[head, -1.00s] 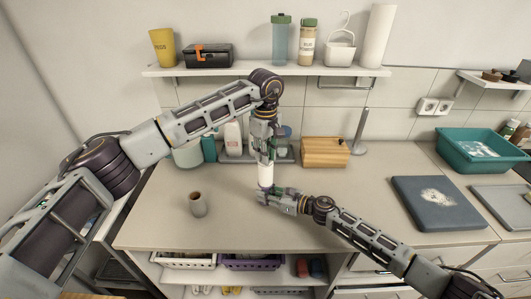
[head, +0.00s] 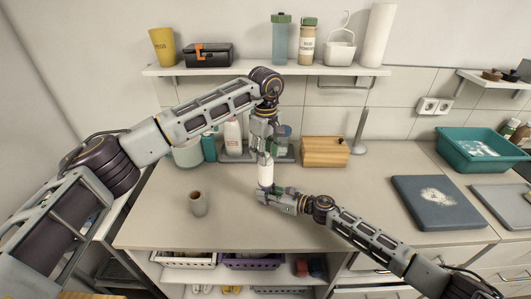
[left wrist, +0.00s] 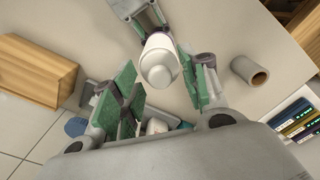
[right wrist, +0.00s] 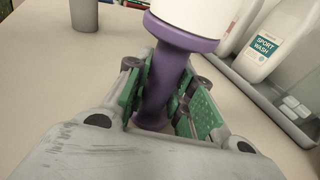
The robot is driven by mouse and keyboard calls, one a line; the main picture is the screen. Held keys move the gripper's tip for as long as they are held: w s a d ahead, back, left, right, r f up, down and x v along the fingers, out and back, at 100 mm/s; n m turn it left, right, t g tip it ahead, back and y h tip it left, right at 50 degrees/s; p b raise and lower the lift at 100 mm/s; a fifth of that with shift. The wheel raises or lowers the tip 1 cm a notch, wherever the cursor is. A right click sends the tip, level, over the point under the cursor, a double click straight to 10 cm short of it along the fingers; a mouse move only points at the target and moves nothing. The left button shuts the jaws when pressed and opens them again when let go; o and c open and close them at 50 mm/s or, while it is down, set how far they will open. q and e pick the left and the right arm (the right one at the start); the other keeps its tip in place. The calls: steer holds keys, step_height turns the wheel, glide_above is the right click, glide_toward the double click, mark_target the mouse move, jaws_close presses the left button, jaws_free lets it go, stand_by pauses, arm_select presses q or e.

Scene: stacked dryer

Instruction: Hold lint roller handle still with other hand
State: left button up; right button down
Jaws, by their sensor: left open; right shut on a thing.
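The lint roller stands upright above the counter, with a white roll (head: 265,173) on top and a purple handle (right wrist: 160,85) below. My right gripper (head: 275,194) is shut on the purple handle, whose lower end shows below the fingers in the right wrist view. My left gripper (head: 266,150) is just above the roll and points down. In the left wrist view its green-padded fingers (left wrist: 165,95) are open, and the roll's white end (left wrist: 159,64) lies between and slightly beyond them. Nothing is held in the left gripper.
An empty cardboard tube (head: 198,204) stands on the counter (head: 165,225) at left. Behind are bottles on a grey tray (head: 287,159) and a wooden box (head: 325,152). A dark blue board (head: 437,203) and teal basin (head: 475,152) are at right. The front middle counter is clear.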

arm_select(q)
step_height(320, 180, up, 12)
steer(key=shift+f, duration=0.2)
stand_by(0.4)
arm_select(e)
steer(key=c, duration=1.5)
jaws_free()
steer(key=shift+o, duration=0.2)
steer(key=o, duration=1.2)
steer(key=shift+o, duration=1.3)
steer(key=shift+d, duration=0.15)
